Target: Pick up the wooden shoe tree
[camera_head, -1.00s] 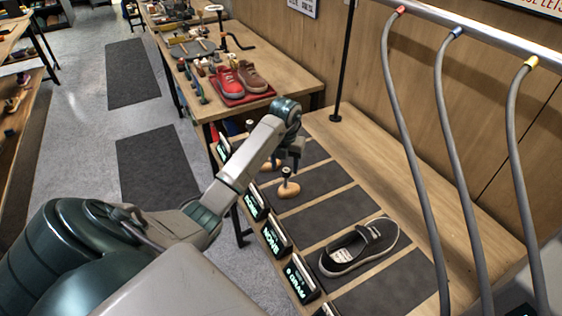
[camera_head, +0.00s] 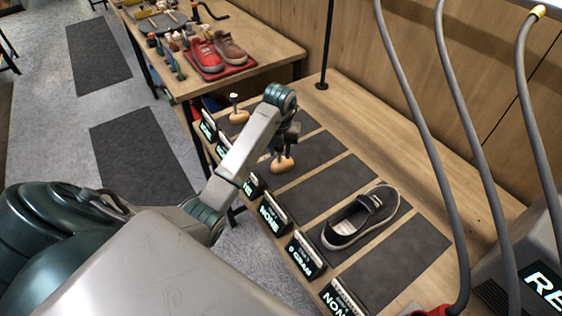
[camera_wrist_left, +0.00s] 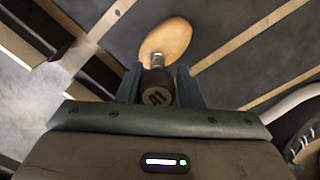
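The wooden shoe tree (camera_head: 283,165) has a rounded wooden toe, a short metal stem and a dark knob. It stands on a dark mat of the bench in the head view, seemingly resting there. My left gripper (camera_head: 284,143) is right above it. In the left wrist view, the fingers (camera_wrist_left: 158,88) press close on both sides of the dark knob (camera_wrist_left: 156,82), and the pale wooden toe (camera_wrist_left: 165,40) lies beyond. A second, similar shoe tree (camera_head: 238,117) stands farther back on the bench. My right gripper is not in view.
A dark slip-on shoe (camera_head: 361,216) lies on another mat to the right. Lit label signs (camera_head: 306,256) line the bench's front edge. Grey hoses (camera_head: 447,150) hang at the right.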

